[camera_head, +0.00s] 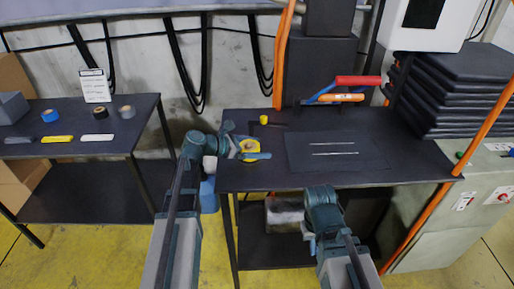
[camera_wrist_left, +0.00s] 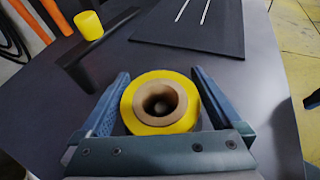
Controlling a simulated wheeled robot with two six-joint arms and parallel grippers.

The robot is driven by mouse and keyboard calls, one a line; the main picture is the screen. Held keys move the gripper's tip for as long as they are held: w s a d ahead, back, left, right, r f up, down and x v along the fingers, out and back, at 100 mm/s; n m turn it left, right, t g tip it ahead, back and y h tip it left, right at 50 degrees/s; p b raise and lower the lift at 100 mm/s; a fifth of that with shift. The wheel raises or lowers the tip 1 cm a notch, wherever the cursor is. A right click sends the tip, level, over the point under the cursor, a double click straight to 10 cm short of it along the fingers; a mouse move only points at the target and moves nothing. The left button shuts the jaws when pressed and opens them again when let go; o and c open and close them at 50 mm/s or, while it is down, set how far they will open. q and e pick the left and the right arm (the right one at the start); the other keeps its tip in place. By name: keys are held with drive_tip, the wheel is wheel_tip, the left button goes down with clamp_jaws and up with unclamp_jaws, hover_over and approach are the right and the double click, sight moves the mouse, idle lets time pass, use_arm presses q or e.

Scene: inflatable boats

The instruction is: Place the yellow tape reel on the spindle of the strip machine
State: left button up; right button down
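The yellow tape reel (camera_head: 251,144) is at the left end of the dark worktable, its brown hollow core facing up. In the left wrist view the reel (camera_wrist_left: 146,125) sits between the two fingers of my left gripper (camera_wrist_left: 160,85). The fingers lie close along both its sides; I cannot tell whether they press on it. In the head view my left gripper (camera_head: 243,142) reaches in from the left. My right gripper (camera_head: 313,238) is in front of the table edge, its fingers unclear. I cannot make out a spindle or strip machine for certain.
A black board (camera_head: 337,166) with two pale strips lies to the right. A red-handled tool (camera_head: 357,81) is at the back. The left table (camera_head: 70,146) holds several rolls and blocks.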

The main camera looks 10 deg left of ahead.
use_arm(q)
drive_tip(key=shift+r, duration=0.1)
drive_tip(key=shift+s+a+r+p, duration=0.15)
drive_tip(key=shift+a+r+p, duration=0.1)
drive_tip(key=shift+p, duration=0.1)
drive_tip(key=p+v, duration=0.4)
drive_tip(key=v, duration=0.6)
drive_tip(key=shift+s, duration=0.1)
drive_tip(key=shift+s+a+r, duration=0.15)
drive_tip(key=shift+s+a, duration=0.2)
drive_tip(key=shift+a, duration=0.15)
